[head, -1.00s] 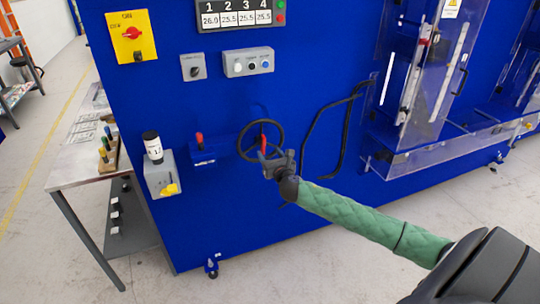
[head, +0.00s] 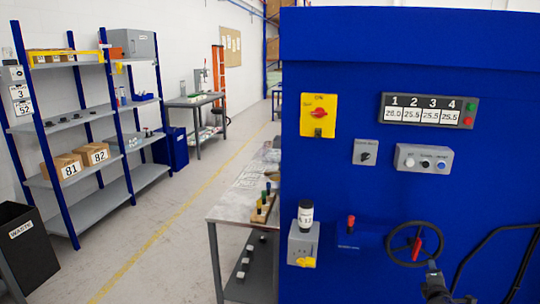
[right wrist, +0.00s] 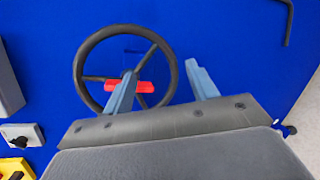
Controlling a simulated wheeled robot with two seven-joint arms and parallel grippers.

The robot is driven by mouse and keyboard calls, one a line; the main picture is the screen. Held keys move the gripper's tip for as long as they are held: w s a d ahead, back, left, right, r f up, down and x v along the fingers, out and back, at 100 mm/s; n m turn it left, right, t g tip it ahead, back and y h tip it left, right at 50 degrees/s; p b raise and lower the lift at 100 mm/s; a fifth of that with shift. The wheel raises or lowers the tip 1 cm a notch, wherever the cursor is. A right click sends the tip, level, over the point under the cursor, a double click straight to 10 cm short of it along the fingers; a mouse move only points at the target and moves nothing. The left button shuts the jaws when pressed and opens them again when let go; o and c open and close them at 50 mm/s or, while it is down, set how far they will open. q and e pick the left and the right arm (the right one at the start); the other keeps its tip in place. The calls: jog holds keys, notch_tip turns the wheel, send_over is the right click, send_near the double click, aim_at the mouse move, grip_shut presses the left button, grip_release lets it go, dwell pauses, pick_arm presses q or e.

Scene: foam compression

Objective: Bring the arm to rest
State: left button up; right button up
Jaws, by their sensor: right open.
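My right gripper (head: 434,268) shows at the lower right of the head view, just below and right of a black handwheel (head: 391,250) with a red handle (head: 416,248) on the blue machine. In the right wrist view my right gripper (right wrist: 160,80) is open, its two grey-blue fingers spread apart. The left finger overlaps the handwheel (right wrist: 84,56) and part of its red handle (right wrist: 140,87); I cannot tell whether they touch. Nothing is held between the fingers. My left gripper is out of view.
The blue machine (head: 400,65) fills the right, with a black bent handle (head: 480,243) beside the wheel. A grey table (head: 240,206) stands left of it. Shelving (head: 90,120) and a waste bin (head: 27,250) stand far left; the floor between is clear.

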jog(key=s+a+f+m+g+y, duration=0.1)
jog(key=s+a+f+m+g, duration=0.3)
jog(key=f, duration=0.5)
jog(key=s+a+f+m+g+y, duration=0.1)
jog(key=s+a+f+m+y, duration=0.1)
jog(key=s+a+f+m, duration=0.35)
jog(key=s+a+f+m+g+y, duration=0.1)
jog(key=s+a+f+m+g, duration=0.35)
jog(key=f, duration=0.65)
jog(key=s+a+f+g+y, duration=0.1)
jog(key=s+a+f, duration=0.4)
jog(key=s+a, duration=0.3)
jog(key=s+a+f+g+y, duration=0.1)
jog(key=s+a+f, duration=0.5)
jog(key=s, duration=0.6)
jog(key=s+a+f+m+g+y, duration=0.1)
jog(key=s+a+f, duration=0.4)
jog(key=s+a, duration=0.5)
jog(key=shift+f+y, duration=0.3)
jog(key=shift+y, duration=0.2)
pick_arm(q)
jog(key=shift+w, duration=0.2)
pick_arm(e)
jog(key=shift+s, duration=0.1)
pick_arm(q)
jog(key=shift+s, duration=0.1)
jog(key=shift+s+f, duration=0.1)
jog(key=shift+s, duration=0.3)
jog(key=shift+w, duration=0.1)
